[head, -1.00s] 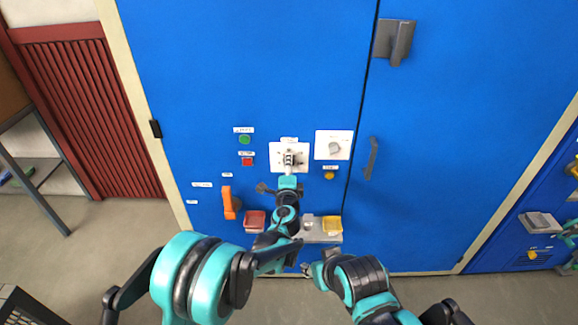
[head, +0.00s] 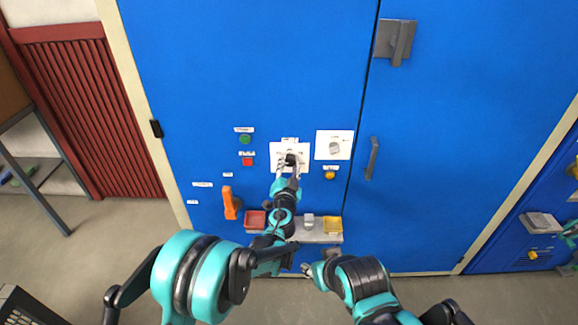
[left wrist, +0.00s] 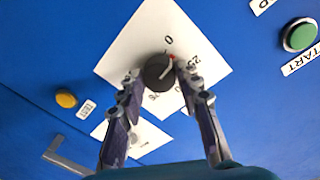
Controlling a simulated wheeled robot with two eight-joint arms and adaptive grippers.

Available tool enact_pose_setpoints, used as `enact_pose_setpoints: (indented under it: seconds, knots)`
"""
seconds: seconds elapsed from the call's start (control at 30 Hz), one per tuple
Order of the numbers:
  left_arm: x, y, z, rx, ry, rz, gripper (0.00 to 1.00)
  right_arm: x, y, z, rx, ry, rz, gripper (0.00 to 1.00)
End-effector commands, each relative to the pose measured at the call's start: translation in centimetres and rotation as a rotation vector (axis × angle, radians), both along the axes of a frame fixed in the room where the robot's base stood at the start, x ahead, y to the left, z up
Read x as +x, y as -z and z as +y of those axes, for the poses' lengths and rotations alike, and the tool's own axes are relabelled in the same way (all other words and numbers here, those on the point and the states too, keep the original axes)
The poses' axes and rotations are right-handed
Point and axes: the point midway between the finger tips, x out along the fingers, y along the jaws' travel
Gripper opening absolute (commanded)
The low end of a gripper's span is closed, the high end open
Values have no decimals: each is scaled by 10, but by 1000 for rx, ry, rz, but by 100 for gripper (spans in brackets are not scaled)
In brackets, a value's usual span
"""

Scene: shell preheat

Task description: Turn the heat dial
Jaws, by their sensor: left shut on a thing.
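The heat dial (left wrist: 157,73) is a round black knob with a pale line and a red mark, on a white plate (left wrist: 137,46) printed with 0, 25 and 75. In the left wrist view the red mark lies between 0 and 25. My left gripper (left wrist: 155,78) is shut on the dial, one finger at each side. In the head view the dial (head: 290,160) shows between the tips of my left gripper. My right gripper (head: 306,269) is low in front of the cabinet, small and dark; its jaws are unclear.
A second white plate (head: 321,137) with a grey knob is right of the dial. Green (head: 245,139), red (head: 247,161) and yellow (head: 330,175) buttons and an orange lever (head: 229,203) are nearby. A grey shelf (head: 318,237) with red and yellow trays sits below.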

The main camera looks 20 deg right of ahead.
Motion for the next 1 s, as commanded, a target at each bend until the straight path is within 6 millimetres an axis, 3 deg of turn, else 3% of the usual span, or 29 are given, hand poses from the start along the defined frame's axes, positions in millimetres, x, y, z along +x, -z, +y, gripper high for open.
enact_pose_setpoints:
  seconds: [0.5,1.0]
  knots:
    - [1,0,0,-335,-1,96,5,0,0,0,0,0,0,40]
    - [1,0,0,-404,-2,116,5,0,0,0,0,0,0,40]
